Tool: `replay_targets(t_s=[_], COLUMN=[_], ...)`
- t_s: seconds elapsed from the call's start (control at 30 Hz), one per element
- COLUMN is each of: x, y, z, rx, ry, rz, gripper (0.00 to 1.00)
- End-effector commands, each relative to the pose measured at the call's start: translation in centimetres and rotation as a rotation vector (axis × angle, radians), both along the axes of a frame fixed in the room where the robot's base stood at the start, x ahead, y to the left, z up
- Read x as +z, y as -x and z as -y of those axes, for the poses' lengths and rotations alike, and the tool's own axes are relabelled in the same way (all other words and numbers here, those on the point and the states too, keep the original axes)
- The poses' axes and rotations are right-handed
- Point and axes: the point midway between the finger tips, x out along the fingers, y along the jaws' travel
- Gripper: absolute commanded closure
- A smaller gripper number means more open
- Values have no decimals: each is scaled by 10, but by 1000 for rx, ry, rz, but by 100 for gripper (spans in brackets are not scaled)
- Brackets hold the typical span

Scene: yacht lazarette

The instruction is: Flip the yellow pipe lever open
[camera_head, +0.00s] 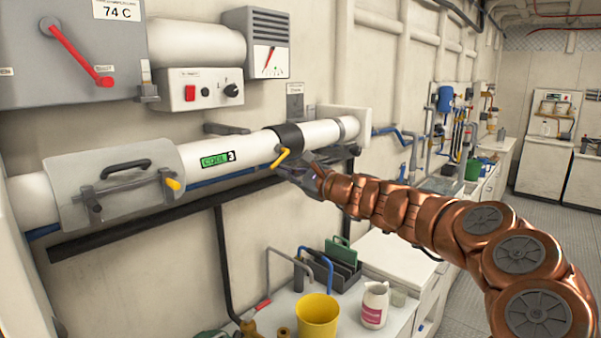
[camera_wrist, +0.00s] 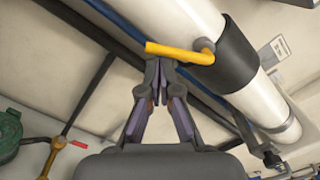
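The yellow lever (camera_head: 280,158) sits on a dark collar (camera_head: 289,137) around the large white pipe (camera_head: 250,147), right of the green label with a 3. In the head view it slants down and left. In the wrist view the lever (camera_wrist: 180,52) runs sideways from a pivot on the dark collar (camera_wrist: 238,62). My gripper (camera_head: 283,171) is just below the lever. In the wrist view my gripper (camera_wrist: 160,64) has its fingertips drawn nearly together, at the lever's lower edge near its free end. I see no lever clearly between the fingers; whether they touch it is unclear.
A clamp cover (camera_head: 115,182) with a black handle and another yellow-tipped latch (camera_head: 172,184) is on the pipe to the left. A dark rail (camera_head: 150,217) runs below. The counter holds a yellow cup (camera_head: 317,316), a white bottle (camera_head: 374,304) and a dark rack (camera_head: 330,270).

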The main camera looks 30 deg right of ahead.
Motion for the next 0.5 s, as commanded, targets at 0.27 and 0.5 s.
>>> replay_targets(t_s=[0.27,0.5], x=[11,18], y=[3,5], z=[-11,-14], rx=[5,4], ry=[1,1], rz=[1,1], gripper=[100,100])
